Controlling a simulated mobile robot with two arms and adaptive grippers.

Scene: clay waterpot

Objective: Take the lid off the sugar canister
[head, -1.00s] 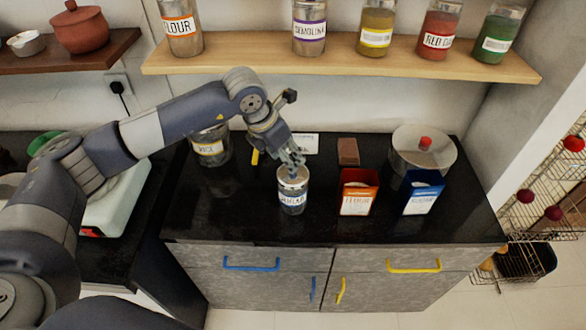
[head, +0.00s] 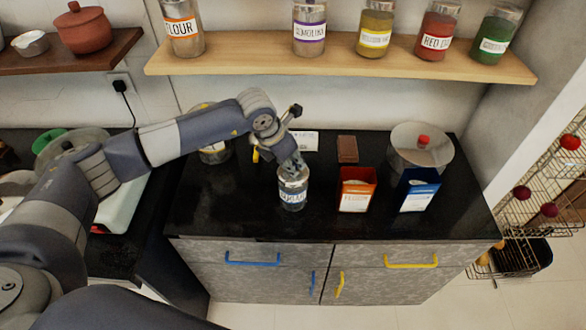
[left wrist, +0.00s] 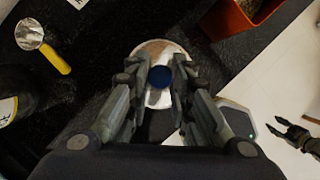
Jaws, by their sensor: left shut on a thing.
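The sugar canister (head: 292,196) is a clear jar with a blue-lettered label, upright on the black counter. Its silver lid (left wrist: 151,50) with a round blue knob (left wrist: 159,77) shows in the left wrist view. My left gripper (head: 296,165) is over the canister from above, its fingers shut on the knob, one on each side. The lid appears to sit on the canister; the fingers partly hide it. A small dark gripper, my right one (left wrist: 284,125), shows at the right edge of the left wrist view, its fingers apart and empty.
An orange-red flour box (head: 357,190) and a blue box (head: 418,191) stand right of the canister. A pot with a red knob (head: 424,141) is behind them. A yellow-handled scoop (left wrist: 50,52) lies behind left. A shelf of jars (head: 340,60) hangs above. The counter front is clear.

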